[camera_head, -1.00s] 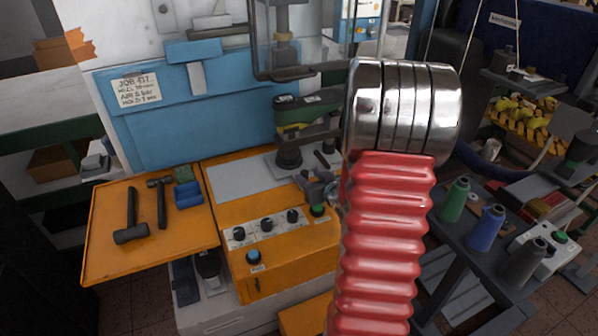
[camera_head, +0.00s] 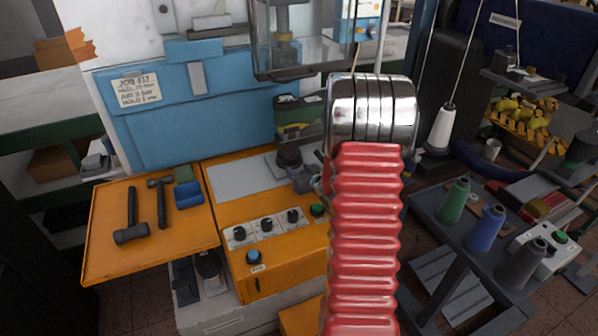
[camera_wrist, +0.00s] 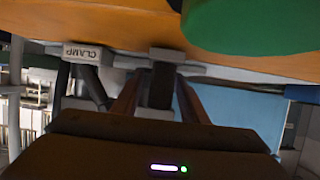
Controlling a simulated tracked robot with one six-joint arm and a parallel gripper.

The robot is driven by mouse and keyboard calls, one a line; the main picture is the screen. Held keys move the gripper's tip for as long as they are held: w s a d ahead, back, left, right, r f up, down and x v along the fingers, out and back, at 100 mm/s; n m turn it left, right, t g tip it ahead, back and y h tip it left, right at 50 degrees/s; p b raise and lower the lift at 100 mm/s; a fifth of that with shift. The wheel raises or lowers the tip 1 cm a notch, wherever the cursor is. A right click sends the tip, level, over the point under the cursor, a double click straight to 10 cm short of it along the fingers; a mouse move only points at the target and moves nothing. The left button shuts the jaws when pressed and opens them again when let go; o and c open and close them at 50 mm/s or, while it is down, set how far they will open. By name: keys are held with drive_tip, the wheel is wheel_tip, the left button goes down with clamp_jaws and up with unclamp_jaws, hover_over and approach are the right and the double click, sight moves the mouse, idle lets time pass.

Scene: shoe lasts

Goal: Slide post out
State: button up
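A green shoe last (camera_head: 297,113) stands on a dark post (camera_head: 289,157) on the orange machine bench. My gripper (camera_head: 303,180) is just right of the post's foot, partly hidden by my red arm. The wrist view is upside down. There my two dark fingers (camera_wrist: 160,80) stand apart, one on each side of a dark upright bar (camera_wrist: 160,88) with a grey end. This bar seems to be the post; firm contact does not show. A plate marked CLAMP (camera_wrist: 86,53) sits beside a dark lever (camera_wrist: 95,88), left of the fingers.
A large green round shape (camera_wrist: 250,25), probably the green button (camera_head: 317,210), is close to the wrist camera. Knobs (camera_head: 266,225) line the orange panel (camera_head: 290,252). Hammers (camera_head: 131,215) lie on the left tray (camera_head: 100,255). A clear guard (camera_head: 310,40) hangs above.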

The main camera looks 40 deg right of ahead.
drive_tip(key=shift+c, duration=0.5)
clamp_jaws()
drive_tip(key=shift+a, duration=0.2)
drive_tip(key=w+a, duration=0.1)
drive_tip(key=a, duration=0.4)
drive_tip(key=w+a, duration=0.2)
drive_tip(key=a, duration=0.4)
drive_tip(key=w+a, duration=0.2)
drive_tip(key=a, duration=0.4)
drive_tip(key=shift+w+a, duration=0.1)
drive_tip(key=shift+a, duration=0.2)
drive_tip(key=shift+c, duration=1.4)
unclamp_jaws()
drive_tip(key=o, duration=0.4)
